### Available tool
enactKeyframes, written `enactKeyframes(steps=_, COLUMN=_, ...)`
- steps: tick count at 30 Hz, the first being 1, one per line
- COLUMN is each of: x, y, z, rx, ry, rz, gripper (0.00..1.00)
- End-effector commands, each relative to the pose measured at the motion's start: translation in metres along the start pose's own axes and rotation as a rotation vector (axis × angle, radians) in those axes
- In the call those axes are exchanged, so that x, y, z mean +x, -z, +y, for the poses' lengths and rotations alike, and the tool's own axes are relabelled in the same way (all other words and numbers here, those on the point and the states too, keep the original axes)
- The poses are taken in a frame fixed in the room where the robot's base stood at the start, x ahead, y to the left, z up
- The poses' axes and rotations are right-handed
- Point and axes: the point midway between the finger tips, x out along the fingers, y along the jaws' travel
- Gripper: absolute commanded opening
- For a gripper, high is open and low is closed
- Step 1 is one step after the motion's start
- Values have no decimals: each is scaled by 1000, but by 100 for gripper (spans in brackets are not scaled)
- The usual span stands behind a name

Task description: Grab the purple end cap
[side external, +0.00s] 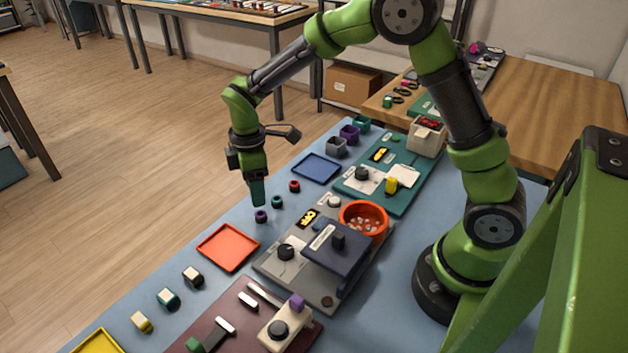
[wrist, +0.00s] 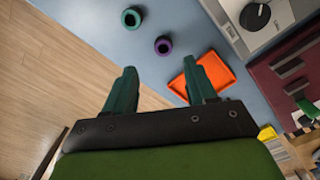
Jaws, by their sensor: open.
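The purple end cap (side external: 261,216) is a small ring-shaped piece with a dark centre, lying on the blue table top between the orange tray and the teal cap. In the wrist view the purple end cap (wrist: 163,46) lies beyond the fingertips, between their lines and a little above them in the picture. My gripper (side external: 258,200) points down above the table close to the purple cap. In the wrist view my gripper (wrist: 158,75) has its two green fingers apart with nothing between them.
A teal cap (side external: 277,202) and a red cap (side external: 294,186) lie in line behind the purple one. An orange tray (side external: 229,247) lies in front, and a grey station (side external: 270,262) stands to the right. The table's left edge is close by.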

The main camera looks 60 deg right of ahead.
Motion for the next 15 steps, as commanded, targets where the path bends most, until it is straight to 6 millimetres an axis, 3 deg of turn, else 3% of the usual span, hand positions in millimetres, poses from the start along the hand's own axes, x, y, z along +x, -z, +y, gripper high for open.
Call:
enactKeyframes(steps=8, x=22, y=-2, z=-2, rx=0, ry=2, rz=-1, gripper=56)
enactKeyframes(steps=15, x=58, y=-7, z=-6, rx=0, ry=2, rz=-2, gripper=56)
